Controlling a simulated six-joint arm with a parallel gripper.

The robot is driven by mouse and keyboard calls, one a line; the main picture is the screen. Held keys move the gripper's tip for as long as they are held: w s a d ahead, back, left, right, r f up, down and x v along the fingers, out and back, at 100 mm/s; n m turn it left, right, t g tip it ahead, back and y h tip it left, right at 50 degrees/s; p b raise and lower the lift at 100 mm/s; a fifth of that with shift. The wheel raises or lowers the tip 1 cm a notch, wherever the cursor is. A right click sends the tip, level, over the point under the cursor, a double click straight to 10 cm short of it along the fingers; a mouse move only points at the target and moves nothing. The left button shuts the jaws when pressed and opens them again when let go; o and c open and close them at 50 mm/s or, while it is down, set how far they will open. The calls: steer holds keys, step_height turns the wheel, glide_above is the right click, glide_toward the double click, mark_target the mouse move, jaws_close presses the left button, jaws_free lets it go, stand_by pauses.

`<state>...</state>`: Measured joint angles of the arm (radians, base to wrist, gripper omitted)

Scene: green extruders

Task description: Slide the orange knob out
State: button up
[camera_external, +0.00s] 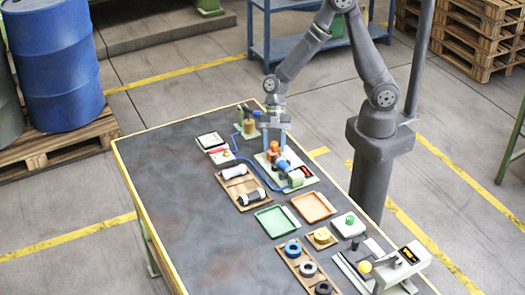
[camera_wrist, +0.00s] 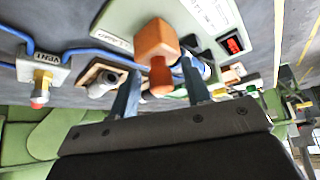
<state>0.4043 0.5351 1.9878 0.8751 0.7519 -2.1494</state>
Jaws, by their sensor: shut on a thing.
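The orange knob (camera_external: 273,149) stands on a pale green base plate (camera_external: 263,161) on the table, below my gripper in the external view. In the wrist view the orange knob (camera_wrist: 156,38) shows as a blocky orange head with a narrower, darker orange part beside it. My gripper (camera_external: 276,140) points down at the knob. In the wrist view the two blue fingers of my gripper (camera_wrist: 160,75) lie on either side of the knob, shut on it. The exact contact faces are hidden.
A blue hose (camera_external: 258,178) curves beside the plate. A wooden tray with white and black cylinders (camera_external: 242,187), a green tray (camera_external: 277,221) and an orange tray (camera_external: 313,207) lie nearby. A brass-coloured fitting (camera_external: 249,126) stands behind. The table's left side is clear.

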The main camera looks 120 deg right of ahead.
steer(key=shift+s+d+f, duration=0.15)
steer(key=shift+d+f, duration=0.1)
steer(key=shift+d, duration=0.6)
steer(key=shift+s+d+f, duration=0.1)
steer(key=shift+d+f, duration=0.1)
steer(key=shift+d, duration=0.6)
steer(key=shift+c, duration=0.2)
steer(key=shift+d, duration=0.3)
steer(key=o, duration=0.3)
steer(key=shift+r, duration=0.1)
steer(key=shift+w+d+r, duration=0.1)
steer(key=shift+w+r, duration=0.15)
steer(key=shift+r, duration=0.6)
step_height(320, 180, up, 7)
